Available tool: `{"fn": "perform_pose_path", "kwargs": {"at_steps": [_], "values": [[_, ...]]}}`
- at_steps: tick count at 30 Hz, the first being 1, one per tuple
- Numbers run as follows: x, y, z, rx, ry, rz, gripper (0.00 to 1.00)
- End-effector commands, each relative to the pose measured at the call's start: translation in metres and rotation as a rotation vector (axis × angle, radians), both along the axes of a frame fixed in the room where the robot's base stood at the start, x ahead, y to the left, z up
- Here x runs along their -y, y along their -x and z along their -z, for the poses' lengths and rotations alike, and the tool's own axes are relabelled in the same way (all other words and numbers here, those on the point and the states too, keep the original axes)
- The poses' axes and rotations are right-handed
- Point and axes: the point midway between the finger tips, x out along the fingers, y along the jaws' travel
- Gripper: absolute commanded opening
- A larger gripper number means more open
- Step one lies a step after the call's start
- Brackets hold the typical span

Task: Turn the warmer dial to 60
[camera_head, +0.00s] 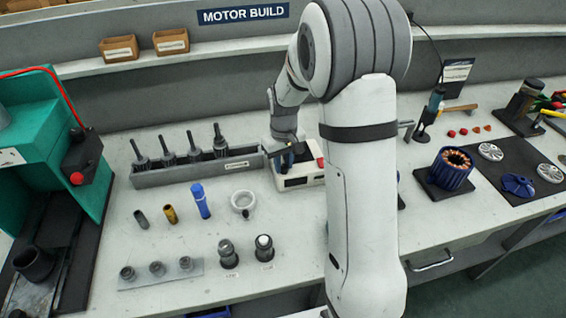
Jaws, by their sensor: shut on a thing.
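The warmer (302,180) is a small cream-coloured box with dark parts on its front and a red part at its right end. It stands on the bench behind the middle, beside the grey tray. My gripper (289,160) reaches down to the warmer's top left part and is shut there on what appears to be its dial. The dial is hidden by the dark fingers, so its setting and markers cannot be read. My arm covers the area just right of the warmer.
A grey tray (180,178) with several dark upright shafts stands left of the warmer. A blue bottle (201,202), a white ring (243,201) and dark fittings stand in front. A teal press (55,150) is at far left. A blue stator (450,172) is at right.

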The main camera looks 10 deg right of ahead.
Motion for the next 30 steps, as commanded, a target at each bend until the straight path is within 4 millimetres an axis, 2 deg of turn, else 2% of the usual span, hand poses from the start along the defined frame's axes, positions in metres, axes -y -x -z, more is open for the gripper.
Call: {"fn": "perform_pose_path", "kwargs": {"at_steps": [7, 8, 16, 24, 30], "values": [[0.000, -0.001, -0.001, 0.005, 0.000, 0.000, 0.00], [0.000, -0.001, -0.001, 0.005, 0.000, 0.000, 0.24], [0.000, -0.001, -0.001, 0.002, 0.000, 0.001, 0.45], [0.000, -0.001, -0.003, 0.003, 0.000, 0.001, 0.45], [0.000, -0.001, -0.031, 0.006, 0.001, 0.001, 0.45]]}}
